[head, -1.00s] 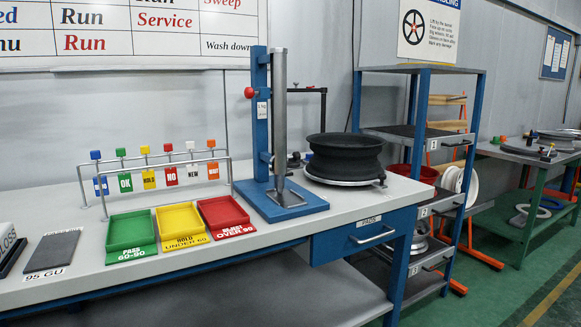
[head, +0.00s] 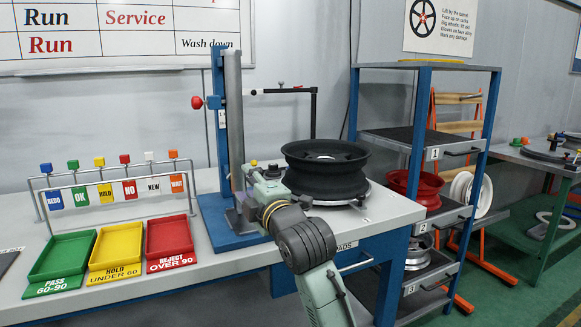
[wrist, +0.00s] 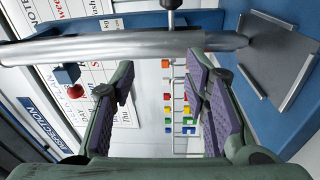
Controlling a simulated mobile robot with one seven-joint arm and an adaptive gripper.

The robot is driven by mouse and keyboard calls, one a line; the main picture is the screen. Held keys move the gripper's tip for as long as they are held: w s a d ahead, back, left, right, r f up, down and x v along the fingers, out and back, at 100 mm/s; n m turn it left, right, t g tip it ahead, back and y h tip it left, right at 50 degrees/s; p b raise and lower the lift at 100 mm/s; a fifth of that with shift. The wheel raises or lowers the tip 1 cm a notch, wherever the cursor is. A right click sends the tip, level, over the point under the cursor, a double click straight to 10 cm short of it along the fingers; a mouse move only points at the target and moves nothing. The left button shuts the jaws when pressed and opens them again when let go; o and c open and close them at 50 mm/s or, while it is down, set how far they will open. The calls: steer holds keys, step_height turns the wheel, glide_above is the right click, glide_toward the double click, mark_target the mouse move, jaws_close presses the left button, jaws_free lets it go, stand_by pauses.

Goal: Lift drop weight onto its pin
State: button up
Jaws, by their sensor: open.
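The drop weight appears to be the long upright silver-grey bar (head: 235,120) on the blue tester stand (head: 219,125). In the wrist view the bar (wrist: 120,46) crosses the top of the picture, its narrow lower end by the steel base plate (wrist: 270,55). The red-knobbed pin (head: 198,102) sticks out left of the stand's column; a red knob (wrist: 75,91) also shows in the wrist view. My gripper (head: 250,180) is beside the bar's lower part. Its purple-padded fingers (wrist: 160,82) are spread apart and empty, with the bar just past the fingertips.
A black wheel rim (head: 325,170) sits right of the stand, close to my arm. Green, yellow and red trays (head: 116,250) and a rack of coloured tags (head: 110,190) stand to the left. A blue shelf unit (head: 424,140) stands beyond the bench's right end.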

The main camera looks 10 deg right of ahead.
steer(key=h, duration=0.2)
glide_toward(261, 174)
steer(key=p+x, duration=0.3)
steer(key=x, duration=0.8)
steer(key=shift+w+a, duration=0.1)
steer(key=shift+w, duration=0.05)
jaws_close()
